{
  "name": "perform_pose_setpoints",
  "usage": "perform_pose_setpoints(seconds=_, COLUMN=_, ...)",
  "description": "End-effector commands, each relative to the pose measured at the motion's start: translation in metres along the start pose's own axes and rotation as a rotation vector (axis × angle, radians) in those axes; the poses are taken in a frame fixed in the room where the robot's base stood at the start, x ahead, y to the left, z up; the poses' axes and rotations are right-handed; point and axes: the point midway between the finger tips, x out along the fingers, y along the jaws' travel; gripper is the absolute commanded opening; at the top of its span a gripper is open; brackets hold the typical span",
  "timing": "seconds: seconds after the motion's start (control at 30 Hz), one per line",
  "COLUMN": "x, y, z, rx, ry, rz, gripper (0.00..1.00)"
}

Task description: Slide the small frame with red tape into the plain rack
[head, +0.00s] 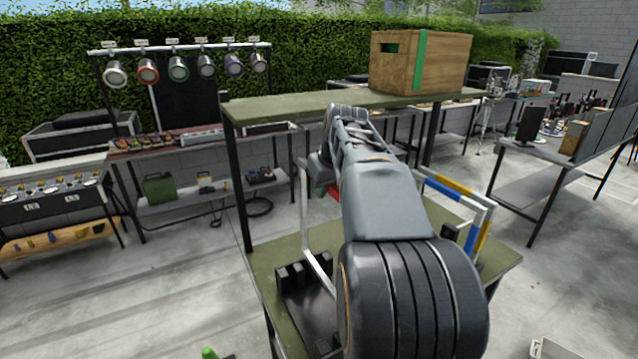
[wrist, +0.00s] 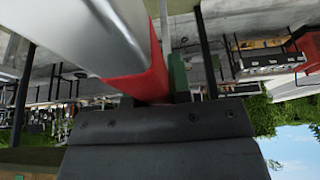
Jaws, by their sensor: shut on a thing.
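The small silver frame shows its red tape (wrist: 145,82) large in the wrist view, with a bare silver bar (wrist: 85,35) running up left. My gripper (wrist: 160,97) is shut on the frame at the red tape. In the head view my arm hides the gripper and much of the frame. A silver bar of the frame (head: 318,265) shows left of my arm, dropping toward the black rack (head: 291,296) on the lower green shelf. I cannot tell whether the bar's lower end is inside the rack or in front of it.
A frame with blue and yellow tape (head: 482,228) stands at the right of the lower shelf. The upper green shelf (head: 280,108) is above, bearing a wooden crate (head: 395,65). A post (head: 240,185) stands at the left. My arm covers the middle.

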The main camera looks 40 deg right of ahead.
Motion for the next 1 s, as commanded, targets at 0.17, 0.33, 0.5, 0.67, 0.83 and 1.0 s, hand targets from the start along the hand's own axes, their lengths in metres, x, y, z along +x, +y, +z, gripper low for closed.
perform_pose_setpoints(seconds=0.17, x=0.004, y=-0.001, z=0.001, rx=-0.002, ry=0.002, rz=0.000, gripper=0.00)
perform_pose_setpoints(seconds=0.33, x=0.011, y=-0.002, z=0.004, rx=-0.003, ry=0.002, rz=-0.001, gripper=0.00)
perform_pose_setpoints(seconds=0.5, x=0.020, y=-0.002, z=0.008, rx=-0.004, ry=0.002, rz=-0.001, gripper=0.00)
perform_pose_setpoints(seconds=0.67, x=0.031, y=-0.002, z=0.012, rx=-0.004, ry=0.002, rz=-0.001, gripper=0.00)
perform_pose_setpoints(seconds=0.83, x=0.042, y=-0.002, z=0.017, rx=-0.003, ry=0.002, rz=-0.001, gripper=0.00)
perform_pose_setpoints(seconds=1.0, x=0.053, y=-0.002, z=0.021, rx=-0.003, ry=0.002, rz=-0.001, gripper=0.00)
